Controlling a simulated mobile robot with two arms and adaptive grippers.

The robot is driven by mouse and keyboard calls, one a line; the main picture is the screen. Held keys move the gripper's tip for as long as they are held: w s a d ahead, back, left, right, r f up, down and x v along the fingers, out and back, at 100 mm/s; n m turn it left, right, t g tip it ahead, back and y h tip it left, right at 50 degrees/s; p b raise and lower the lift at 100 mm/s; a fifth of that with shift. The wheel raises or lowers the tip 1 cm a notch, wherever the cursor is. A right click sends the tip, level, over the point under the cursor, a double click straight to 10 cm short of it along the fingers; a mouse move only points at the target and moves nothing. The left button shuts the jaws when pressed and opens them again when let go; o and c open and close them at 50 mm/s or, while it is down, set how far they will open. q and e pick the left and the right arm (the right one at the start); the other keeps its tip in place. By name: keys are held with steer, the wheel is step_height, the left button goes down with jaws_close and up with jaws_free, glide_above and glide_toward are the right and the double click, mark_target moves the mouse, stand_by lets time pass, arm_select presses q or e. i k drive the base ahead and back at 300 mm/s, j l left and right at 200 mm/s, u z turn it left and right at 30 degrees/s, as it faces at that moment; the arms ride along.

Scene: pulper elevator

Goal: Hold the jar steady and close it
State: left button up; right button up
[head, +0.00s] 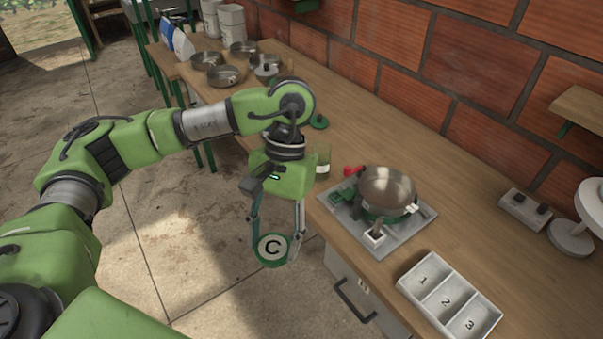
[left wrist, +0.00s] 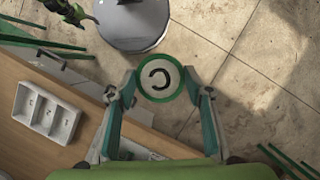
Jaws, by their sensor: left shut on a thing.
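My left gripper (head: 272,248) is shut on a round lid (head: 272,249), a pale disc with a green rim and a black letter C. It holds the lid by opposite edges in the air, off the bench's front edge above the floor. The lid also shows between the fingertips in the left wrist view (left wrist: 160,78). A clear glass jar (head: 323,162) stands on the bench just behind the gripper, partly hidden by it. What may be my right gripper (left wrist: 70,12) shows small at the upper left of the wrist view; its jaws are unclear.
A white tray (head: 407,285) with compartments 1, 2 and 3 is nearer. Several metal bowls (head: 223,76) stand at the far end. A drawer handle (head: 355,300) juts out below.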

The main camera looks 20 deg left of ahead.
mark_target(323, 149)
steer(key=k+l+u, duration=0.2)
steer(key=u, duration=0.15)
steer(key=k+l+u, duration=0.2)
steer(key=u, duration=0.2)
